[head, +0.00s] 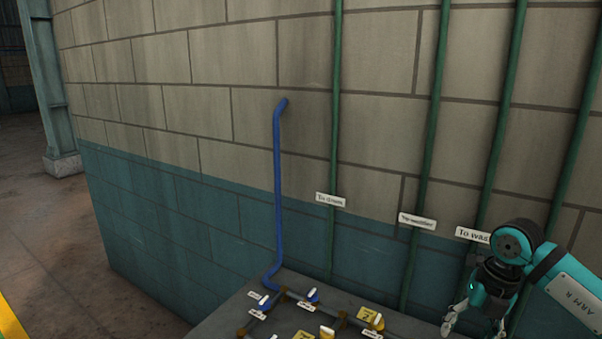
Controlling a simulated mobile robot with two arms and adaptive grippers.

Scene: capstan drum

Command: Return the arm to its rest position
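My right arm, teal and black and marked "ARM R", comes in from the right edge. Its gripper (460,312) points down and to the left at the lower right, in front of the wall and beside the pipework. Its pale fingertips are small and partly hidden by the gripper body, so I cannot tell whether they are apart. I see nothing held in it. My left arm and gripper are not in view.
A grey bench (232,312) at the bottom carries pipes, valves and yellow tags (370,318). A blue pipe (278,190) and green pipes (334,120) run up the block wall (180,190). White labels hang on the green pipes. Open floor (60,270) lies left.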

